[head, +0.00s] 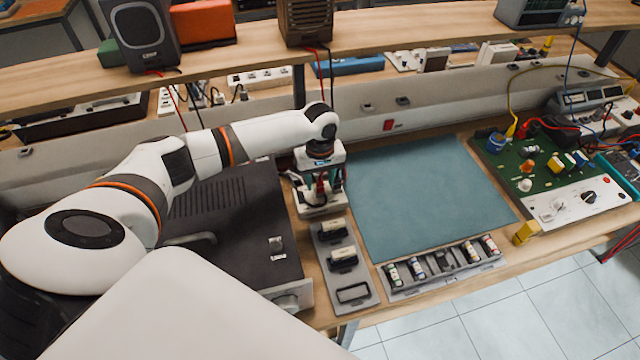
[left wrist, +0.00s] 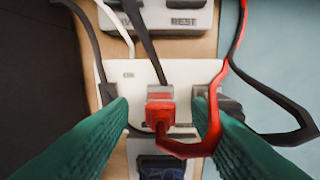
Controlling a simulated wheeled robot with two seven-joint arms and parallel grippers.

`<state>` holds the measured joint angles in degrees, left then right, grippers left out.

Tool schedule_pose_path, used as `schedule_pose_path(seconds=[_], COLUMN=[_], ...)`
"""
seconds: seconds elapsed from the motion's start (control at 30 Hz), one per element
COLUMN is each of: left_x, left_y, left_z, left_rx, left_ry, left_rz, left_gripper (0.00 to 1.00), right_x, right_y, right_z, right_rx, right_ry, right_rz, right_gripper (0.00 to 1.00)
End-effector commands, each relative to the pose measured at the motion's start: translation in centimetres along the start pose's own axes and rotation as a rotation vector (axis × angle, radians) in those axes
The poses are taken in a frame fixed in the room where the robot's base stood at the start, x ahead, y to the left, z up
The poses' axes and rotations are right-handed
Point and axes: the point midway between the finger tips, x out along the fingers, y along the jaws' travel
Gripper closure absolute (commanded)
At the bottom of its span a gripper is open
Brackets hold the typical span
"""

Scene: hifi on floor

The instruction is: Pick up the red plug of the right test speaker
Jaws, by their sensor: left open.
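The red plug (left wrist: 160,108) stands in a pale plate (left wrist: 180,72) in the left wrist view. Its red cable loops off to the right and up. My left gripper (head: 321,196) is open, its two green fingers on either side of the plug, with a visible gap on each side. A black plug (left wrist: 232,108) is partly hidden behind the right finger. In the head view the gripper hides most of the plug. The right test speaker (head: 306,22) is a brown box on the shelf, with red and black leads hanging down. My right gripper is not in view.
A grey stand marked REST (left wrist: 175,18) lies beyond the plate. A dark amplifier (head: 225,215) is left of the gripper, a blue-green mat (head: 425,190) right. A grey tray (head: 328,235) and a fuse holder (head: 440,265) sit in front. A green circuit board (head: 530,170) stands far right.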

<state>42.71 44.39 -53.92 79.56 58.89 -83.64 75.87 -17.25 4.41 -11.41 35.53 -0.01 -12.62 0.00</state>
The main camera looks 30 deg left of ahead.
Motion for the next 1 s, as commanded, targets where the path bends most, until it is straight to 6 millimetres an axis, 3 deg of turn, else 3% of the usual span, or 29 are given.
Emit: schedule_pose_path(seconds=[0.17,0.43,0.77,1.0], left_x=[0.0,0.0,-0.6,-4.9], left_y=[0.0,0.0,0.0,-0.1], left_z=[0.0,0.0,0.1,0.1], left_rx=[0.001,0.000,0.001,0.001], left_ry=[0.000,0.000,-0.001,-0.003], left_rz=[0.000,0.000,-0.001,-0.004], left_gripper=[0.57,1.00,1.00,1.00], right_x=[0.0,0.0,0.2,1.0], right_y=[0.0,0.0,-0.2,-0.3], right_z=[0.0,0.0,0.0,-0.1], right_rx=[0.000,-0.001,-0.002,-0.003], right_ry=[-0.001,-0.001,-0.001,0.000], right_rz=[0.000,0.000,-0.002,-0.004], right_gripper=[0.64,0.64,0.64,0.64])
